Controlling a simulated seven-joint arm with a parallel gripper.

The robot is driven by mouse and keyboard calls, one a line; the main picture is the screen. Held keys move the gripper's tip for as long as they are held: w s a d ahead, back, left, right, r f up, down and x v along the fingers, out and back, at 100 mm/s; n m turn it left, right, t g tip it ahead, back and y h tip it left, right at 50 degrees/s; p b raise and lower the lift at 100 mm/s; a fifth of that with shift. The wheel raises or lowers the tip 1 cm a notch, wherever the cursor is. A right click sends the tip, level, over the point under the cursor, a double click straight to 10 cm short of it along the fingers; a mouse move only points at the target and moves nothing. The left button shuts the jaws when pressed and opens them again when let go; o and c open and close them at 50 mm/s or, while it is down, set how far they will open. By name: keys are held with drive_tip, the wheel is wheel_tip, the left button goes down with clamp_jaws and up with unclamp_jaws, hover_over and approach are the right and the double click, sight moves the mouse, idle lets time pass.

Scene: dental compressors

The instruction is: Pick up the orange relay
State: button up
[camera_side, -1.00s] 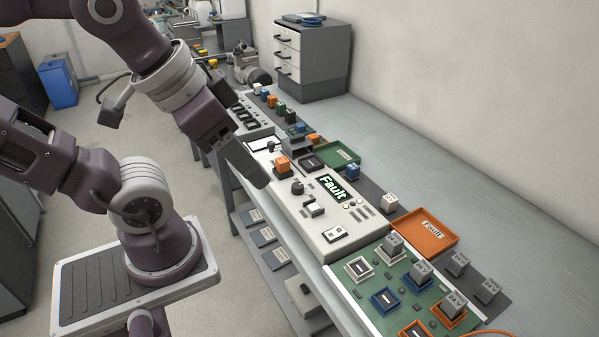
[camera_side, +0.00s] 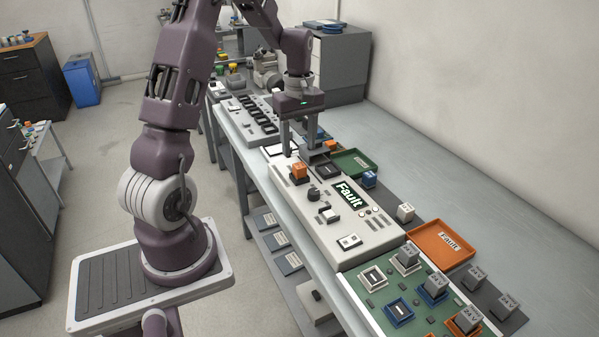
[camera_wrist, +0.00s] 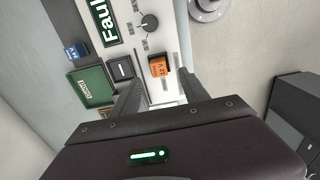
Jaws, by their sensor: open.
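The orange relay (camera_side: 299,171) sits upright in a dark socket on the white tester panel, left of its "Fault" display. It also shows in the wrist view (camera_wrist: 159,67), just beyond the fingertips and roughly between them. My gripper (camera_side: 300,151) points down with its two fingers apart and nothing between them. In the side view it appears just behind and above the relay, not visibly touching it. The fingers also show in the wrist view (camera_wrist: 161,84).
The white tester panel (camera_side: 375,233) has a dark knob and an empty-looking socket near the relay. A green tray (camera_side: 352,160), a blue relay (camera_side: 369,179) and an orange "Fault" tray (camera_side: 437,257) lie to the right. A green board (camera_side: 370,300) with grey relays is in front.

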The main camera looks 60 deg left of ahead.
sight(300, 165)
wheel_tip(300, 165, down, 6)
drive_tip(key=shift+w+a+f, duration=0.1)
clamp_jaws()
